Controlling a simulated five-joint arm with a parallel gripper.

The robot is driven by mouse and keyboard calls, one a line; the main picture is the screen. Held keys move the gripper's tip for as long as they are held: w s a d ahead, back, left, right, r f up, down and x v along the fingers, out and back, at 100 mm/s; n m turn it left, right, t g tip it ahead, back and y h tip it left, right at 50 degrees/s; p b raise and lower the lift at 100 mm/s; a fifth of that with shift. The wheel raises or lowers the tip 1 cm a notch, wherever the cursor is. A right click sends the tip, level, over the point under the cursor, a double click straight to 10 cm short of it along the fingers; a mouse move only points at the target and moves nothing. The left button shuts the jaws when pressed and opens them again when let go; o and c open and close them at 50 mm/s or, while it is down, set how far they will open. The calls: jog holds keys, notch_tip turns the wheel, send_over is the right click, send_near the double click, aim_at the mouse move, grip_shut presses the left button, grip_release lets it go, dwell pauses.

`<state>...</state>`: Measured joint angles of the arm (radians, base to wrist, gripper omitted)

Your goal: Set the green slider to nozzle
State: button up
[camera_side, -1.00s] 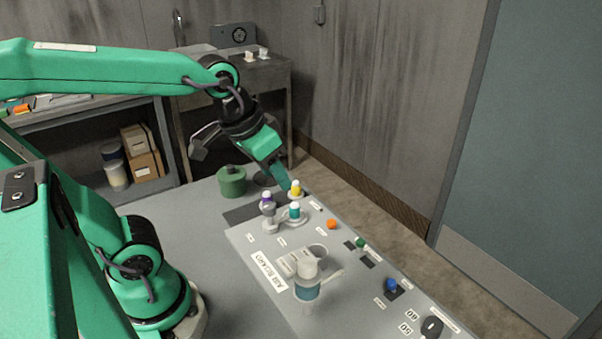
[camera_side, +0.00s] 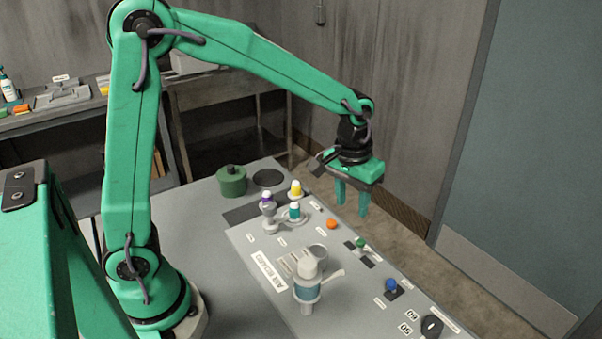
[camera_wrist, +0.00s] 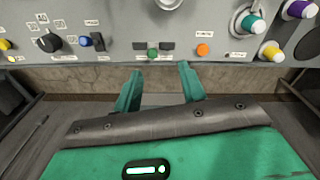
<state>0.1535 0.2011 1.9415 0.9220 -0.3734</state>
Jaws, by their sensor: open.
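The green slider (camera_side: 361,243) is a small green knob on a dark slot in the grey panel, with small labels beside it too small to read. In the wrist view the green slider (camera_wrist: 153,54) sits at the panel's near edge, between two dark rectangles. My gripper (camera_side: 351,204) is open and empty, raised above the panel's far edge with its fingers pointing down. In the wrist view my gripper's fingers (camera_wrist: 158,85) are spread apart, just short of the slider and not touching it.
An orange button (camera_side: 331,224) and a blue switch (camera_side: 391,285) flank the slider. A black dial (camera_side: 432,327) is at the near right. Purple, teal and yellow capped parts (camera_side: 295,188) stand at the far left, and a teal-banded spray cup (camera_side: 307,288) stands in front.

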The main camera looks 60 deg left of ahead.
send_over(361, 241)
jog(key=shift+g, duration=0.4)
notch_tip(361, 241, down, 4)
jog(key=shift+f, duration=0.25)
jog(key=shift+f, duration=3.85)
grip_shut()
